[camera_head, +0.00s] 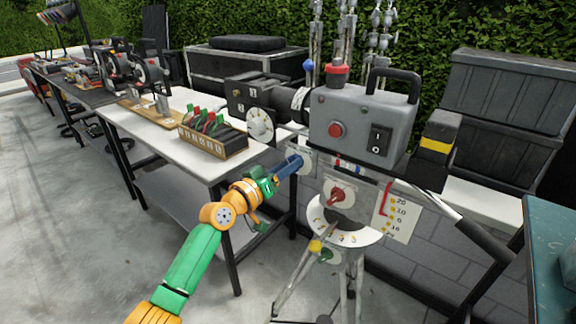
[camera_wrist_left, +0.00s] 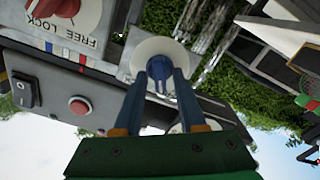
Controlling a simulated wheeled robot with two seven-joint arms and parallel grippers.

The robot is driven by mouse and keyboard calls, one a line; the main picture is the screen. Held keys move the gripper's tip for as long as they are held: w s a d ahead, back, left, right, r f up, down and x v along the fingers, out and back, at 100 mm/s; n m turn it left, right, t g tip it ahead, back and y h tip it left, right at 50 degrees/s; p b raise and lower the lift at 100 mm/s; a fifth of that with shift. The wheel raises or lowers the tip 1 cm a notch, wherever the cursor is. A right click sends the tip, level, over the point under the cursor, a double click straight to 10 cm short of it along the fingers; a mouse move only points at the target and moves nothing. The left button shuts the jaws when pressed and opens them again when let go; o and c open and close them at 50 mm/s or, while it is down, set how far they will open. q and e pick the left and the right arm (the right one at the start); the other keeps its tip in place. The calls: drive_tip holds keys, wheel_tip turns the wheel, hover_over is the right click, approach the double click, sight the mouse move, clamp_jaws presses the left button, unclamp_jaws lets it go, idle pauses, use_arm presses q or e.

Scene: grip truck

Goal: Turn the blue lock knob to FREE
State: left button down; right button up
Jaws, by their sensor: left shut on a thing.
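The blue lock knob (camera_wrist_left: 158,68) sits on a round pale plate (camera_wrist_left: 163,50) on the camera rig, at the middle of the left wrist view. My left gripper (camera_wrist_left: 159,82) has its two blue fingers on either side of the knob, shut on it. In the head view my left gripper (camera_head: 292,163) reaches the pale plate (camera_head: 304,168) below the grey camera body (camera_head: 362,117); its fingers mostly hide the knob there. I cannot read the blue knob's marks or its setting. My right gripper is not in view.
A red knob (camera_wrist_left: 60,8) beside FREE LOCK lettering is close by; it also shows in the head view (camera_head: 338,196). A tripod (camera_head: 350,265) stands below. A white table (camera_head: 170,135) with a switch box (camera_head: 213,138) is to the left. Dark cases (camera_head: 500,100) stand behind.

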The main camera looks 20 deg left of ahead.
use_arm(q)
drive_tip(key=shift+r, duration=0.1)
idle(0.3)
drive_tip(key=c, duration=0.8)
unclamp_jaws()
drive_tip(key=shift+c, duration=0.2)
drive_tip(key=shift+a, duration=0.1)
drive_tip(key=v, duration=0.7)
